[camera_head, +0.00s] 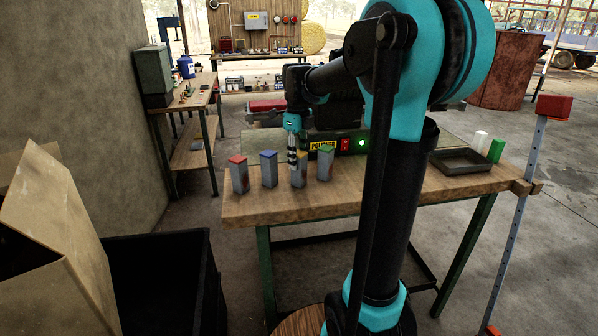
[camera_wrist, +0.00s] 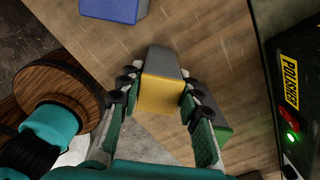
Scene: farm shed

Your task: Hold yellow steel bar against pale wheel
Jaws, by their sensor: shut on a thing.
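The yellow steel bar (camera_head: 299,177) is a grey block with a yellow top. It appears upright on the workbench between the blue-topped bar and the green-topped bar. My gripper (camera_head: 296,162) comes down from above and is shut on it. In the wrist view my gripper's fingers (camera_wrist: 158,80) lie on either side of the yellow end (camera_wrist: 161,95). The polisher (camera_head: 340,145), with a yellow label, red switch and lit green lamp, stands behind the bars. I cannot make out a pale wheel; my arm covers part of the machine.
A red-topped bar (camera_head: 238,177), a blue-topped bar (camera_head: 268,171) and a green-topped bar (camera_head: 325,164) stand close by. A dark tray (camera_head: 462,169) and white and green blocks sit at the right of the workbench (camera_head: 285,205). A black bin (camera_head: 165,275) is at lower left.

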